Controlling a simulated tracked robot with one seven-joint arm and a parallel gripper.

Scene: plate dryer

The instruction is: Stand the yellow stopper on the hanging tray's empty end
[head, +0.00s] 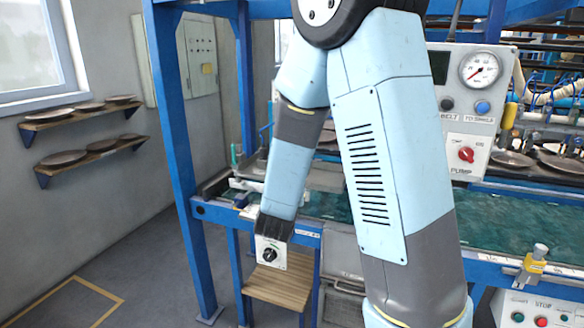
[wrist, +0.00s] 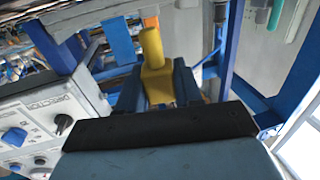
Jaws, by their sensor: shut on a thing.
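The yellow stopper (wrist: 153,55) is between the two fingers of my gripper (wrist: 157,85) in the wrist view. My gripper is shut on its yellow block, and its rounded yellow stem points up in that picture. In the head view the end of my arm (head: 276,226) is low at the left end of the machine, and the fingers are hidden behind it. I cannot make out the hanging tray for certain in either view.
A white panel with a black knob (head: 269,254) stands just below my arm's end. A slatted wooden surface (head: 281,287) is under it. A blue post (head: 178,150) rises on the left. A yellow clamp (head: 530,268) sits on the right rail. The floor at left is clear.

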